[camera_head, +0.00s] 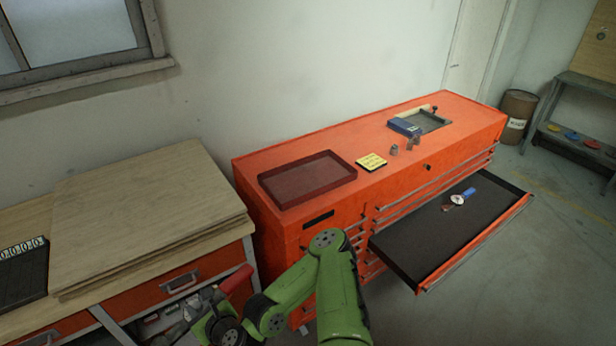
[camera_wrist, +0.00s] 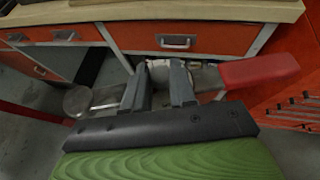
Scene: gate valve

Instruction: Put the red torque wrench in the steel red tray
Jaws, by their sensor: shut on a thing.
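My gripper (camera_wrist: 158,80) is shut on the red torque wrench (camera_wrist: 258,73). In the wrist view its steel shaft lies across between the fingers, with the red handle to the right and the round grey head to the left. In the head view the wrench's red handle (camera_head: 236,280) shows at the lower left, in front of the wooden workbench drawers; the rest is partly hidden by my arm. The dark red tray (camera_head: 308,192) sits on top of the orange cabinet, up and to the right of my gripper, and looks empty.
The orange cabinet (camera_head: 270,225) has an open drawer (camera_head: 425,235) sticking out at right, with small items in it. Wooden boards (camera_head: 140,215) lie on the workbench at left.

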